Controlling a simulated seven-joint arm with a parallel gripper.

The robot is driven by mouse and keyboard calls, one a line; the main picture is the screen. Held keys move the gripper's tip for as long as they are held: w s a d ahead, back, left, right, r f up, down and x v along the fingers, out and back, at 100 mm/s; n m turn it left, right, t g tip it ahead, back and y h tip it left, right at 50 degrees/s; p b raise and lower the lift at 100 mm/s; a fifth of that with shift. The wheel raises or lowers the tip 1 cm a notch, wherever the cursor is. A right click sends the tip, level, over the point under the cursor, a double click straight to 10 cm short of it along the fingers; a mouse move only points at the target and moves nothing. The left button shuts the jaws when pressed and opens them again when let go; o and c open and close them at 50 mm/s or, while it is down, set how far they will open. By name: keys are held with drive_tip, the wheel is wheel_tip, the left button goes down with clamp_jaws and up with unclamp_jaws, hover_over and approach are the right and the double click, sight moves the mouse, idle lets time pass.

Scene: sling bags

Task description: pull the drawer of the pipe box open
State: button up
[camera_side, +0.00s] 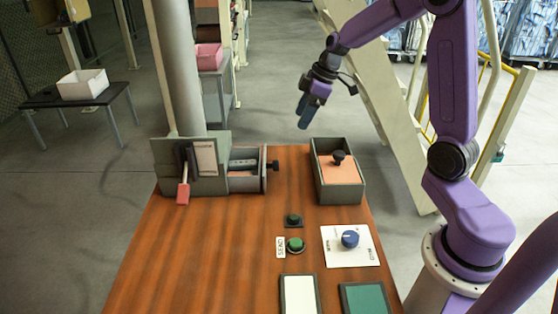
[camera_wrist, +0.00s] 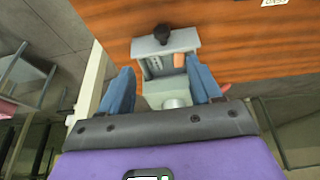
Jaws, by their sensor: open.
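The pipe box (camera_side: 196,157) is grey and stands at the table's far left corner, at the foot of a thick grey pipe (camera_side: 177,70). Its drawer (camera_side: 247,182) sticks out to the right, and its inside shows, with a grey piece and something orange in it. A black knob (camera_side: 273,165) is on the drawer's right end. In the wrist view the drawer (camera_wrist: 141,52) and knob (camera_wrist: 161,34) lie beyond the fingers. My gripper (camera_side: 304,122) is open and empty, in the air right of the drawer and well above it; its blue fingers also show in the wrist view (camera_wrist: 161,68).
A grey box (camera_side: 338,196) with an orange lid and black knob stands right of the drawer. A red-ended lever (camera_side: 183,192) hangs at the pipe box's front. Buttons, a blue dial (camera_side: 350,239) and two flat pads lie nearer. The table's left middle is clear.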

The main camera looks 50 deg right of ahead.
drive_tip(key=x, duration=1.7)
drive_tip(key=shift+w+a, duration=0.15)
drive_tip(key=shift+a, duration=0.15)
drive_tip(key=shift+c, duration=0.3)
clamp_jaws()
drive_tip(key=shift+s+d, duration=1.65)
drive_tip(key=shift+d, duration=0.1)
drive_tip(key=shift+o, duration=0.3)
unclamp_jaws()
